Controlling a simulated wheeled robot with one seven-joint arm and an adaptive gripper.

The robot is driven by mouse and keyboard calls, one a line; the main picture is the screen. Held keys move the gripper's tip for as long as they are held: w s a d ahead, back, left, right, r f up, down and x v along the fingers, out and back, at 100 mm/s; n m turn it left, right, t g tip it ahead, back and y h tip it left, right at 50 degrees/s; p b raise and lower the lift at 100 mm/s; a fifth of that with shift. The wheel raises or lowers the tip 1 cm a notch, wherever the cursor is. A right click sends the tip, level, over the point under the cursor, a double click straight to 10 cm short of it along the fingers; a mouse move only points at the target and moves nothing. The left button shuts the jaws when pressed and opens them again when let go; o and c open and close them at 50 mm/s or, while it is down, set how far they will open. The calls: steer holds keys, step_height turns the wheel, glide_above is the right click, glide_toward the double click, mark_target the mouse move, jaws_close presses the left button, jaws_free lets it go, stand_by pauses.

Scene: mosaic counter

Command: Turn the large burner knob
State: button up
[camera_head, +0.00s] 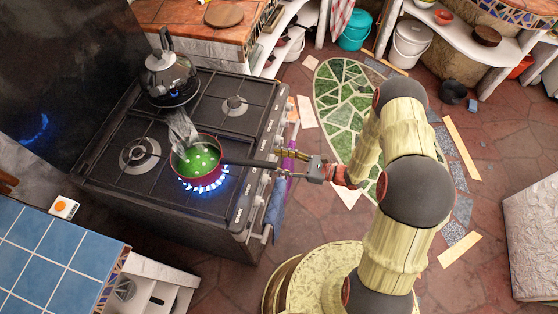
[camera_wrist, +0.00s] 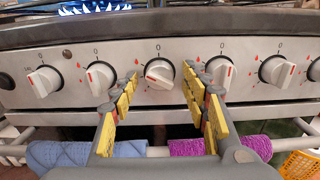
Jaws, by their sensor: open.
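The stove (camera_head: 130,190) has a row of white knobs on its light front panel, seen close up in the wrist view. My gripper (camera_wrist: 160,82) is open, with its yellow-padded fingers on either side of one knob (camera_wrist: 160,73) near the middle of the row. That knob's grip is tilted, unlike the more upright grips beside it. Whether the fingers touch it cannot be told. Other knobs stand to the left (camera_wrist: 100,77) and right (camera_wrist: 220,71). In the head view my gripper (camera_head: 284,160) reaches the stove front.
A red pot (camera_head: 196,166) with green contents stands over a lit blue flame. A kettle (camera_head: 170,78) stands at the back left. A rail below the knobs holds a blue towel (camera_wrist: 85,152) and a purple cloth (camera_wrist: 210,147). An orange basket (camera_wrist: 299,164) is at lower right.

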steer(key=shift+c, duration=0.6)
steer(key=c, duration=1)
steer(key=shift+c, duration=0.2)
steer(key=m+p, duration=0.5)
steer(key=m, duration=0.6)
steer(key=shift+m+p, duration=0.4)
steer(key=o, duration=1)
